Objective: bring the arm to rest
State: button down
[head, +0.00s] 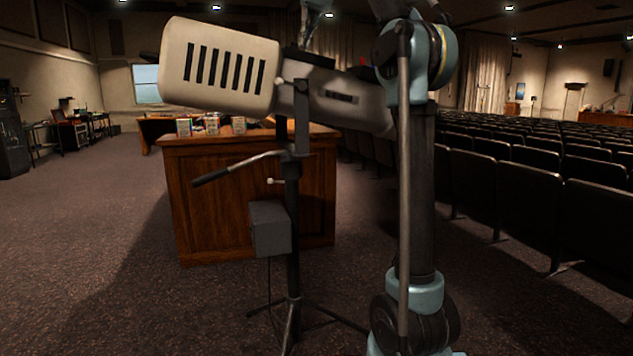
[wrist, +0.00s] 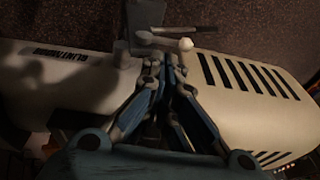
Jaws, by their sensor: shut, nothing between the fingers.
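My gripper (wrist: 166,62) is shut and empty, its fingers together in the wrist view. The body of a large cream stage lamp (wrist: 230,85) lies behind the fingers in that view. In the head view my gripper (head: 308,28) shows partly at the top edge, just above the lamp (head: 220,68). Whether the fingertips touch the lamp or its bracket, I cannot tell. My arm rises at the right of the lamp in the head view and hides part of its rear end.
The lamp stands on a black tripod (head: 292,225) with a tilt handle (head: 235,167) and a grey box (head: 270,228). Behind it is a wooden desk (head: 215,205) with several small boxes (head: 212,123). Rows of black seats (head: 510,200) fill the right. The carpet (head: 90,220) at the left is clear.

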jog(key=s+d+f+m+h, duration=0.1)
jog(key=s+d+f, duration=0.6)
jog(key=f, duration=1.4)
jog(key=s+d+f+m+h, duration=0.1)
jog(key=s+d+f, duration=0.7)
jog(key=f, duration=1.4)
jog(key=s+d+f+m+t+h, duration=0.1)
jog(key=s+d+f, duration=0.6)
jog(key=s+f, duration=0.7)
notch_tip(320, 180, down, 8)
jog(key=shift+d+r, duration=0.25)
jog(key=shift+d, duration=0.05)
